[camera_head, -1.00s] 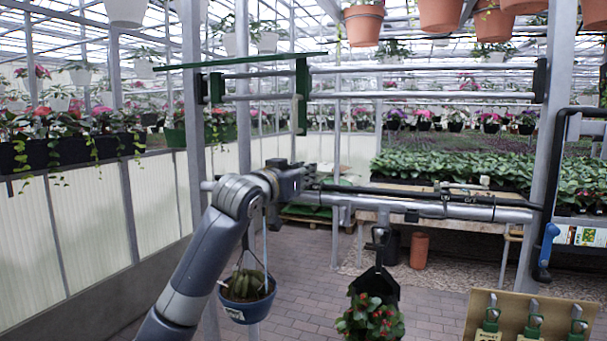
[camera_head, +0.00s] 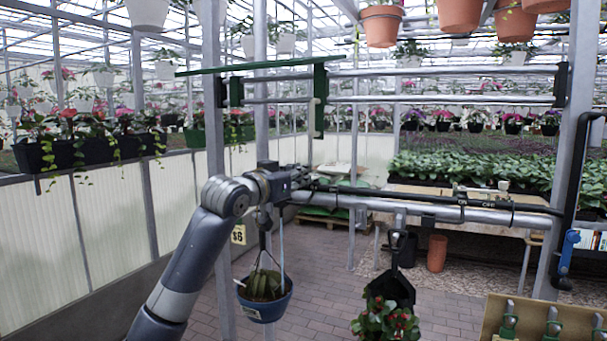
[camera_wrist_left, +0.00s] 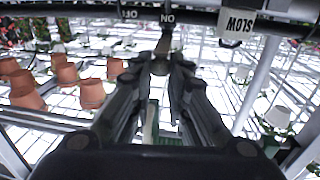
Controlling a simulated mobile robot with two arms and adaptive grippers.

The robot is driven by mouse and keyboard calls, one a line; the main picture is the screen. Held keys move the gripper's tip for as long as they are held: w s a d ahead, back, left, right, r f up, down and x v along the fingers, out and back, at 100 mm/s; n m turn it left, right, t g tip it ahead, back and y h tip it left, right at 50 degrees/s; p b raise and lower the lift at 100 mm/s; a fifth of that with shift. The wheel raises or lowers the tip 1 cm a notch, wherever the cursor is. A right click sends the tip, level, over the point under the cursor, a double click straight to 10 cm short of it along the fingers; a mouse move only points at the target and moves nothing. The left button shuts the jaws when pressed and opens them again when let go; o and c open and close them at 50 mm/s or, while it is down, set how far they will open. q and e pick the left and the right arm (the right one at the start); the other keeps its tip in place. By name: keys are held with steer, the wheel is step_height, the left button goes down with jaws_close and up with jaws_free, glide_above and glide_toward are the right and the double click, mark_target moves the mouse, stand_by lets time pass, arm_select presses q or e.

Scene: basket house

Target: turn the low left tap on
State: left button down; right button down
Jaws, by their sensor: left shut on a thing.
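The low pipe (camera_head: 385,205) runs across the head view with a dark bar marked ON and OFF. My left gripper (camera_head: 308,182) is at the left part of this pipe. In the left wrist view my gripper (camera_wrist_left: 165,75) has its fingers close together on a small dark tap handle (camera_wrist_left: 168,38), just below the dark bar's OFF and ON marks. The fingers hide most of the handle, so its exact angle is hard to tell. A SLOW tag (camera_wrist_left: 240,24) hangs upside down beside it. My right gripper is not in view.
A hanging blue pot (camera_head: 268,308) is below my left wrist. A black scoop-like holder (camera_head: 392,285) and a red-flowered plant (camera_head: 385,322) hang lower right. A green bar (camera_head: 250,67) and upper pipes cross above.

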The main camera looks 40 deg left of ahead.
arm_select(q)
steer(key=shift+s+a+r, duration=0.2)
steer(key=shift+a+r, duration=0.35)
steer(key=shift+a, duration=0.1)
steer(key=c, duration=1.7)
jaws_free()
steer(key=shift+w, duration=0.1)
steer(key=shift+o, duration=0.8)
steer(key=shift+w+a+f, duration=0.2)
steer(key=shift+a+f, duration=0.2)
steer(key=shift+d+f, duration=0.15)
steer(key=shift+d, duration=0.1)
steer(key=s+d, duration=0.1)
steer(key=s, duration=1.1)
steer(key=shift+d, duration=0.35)
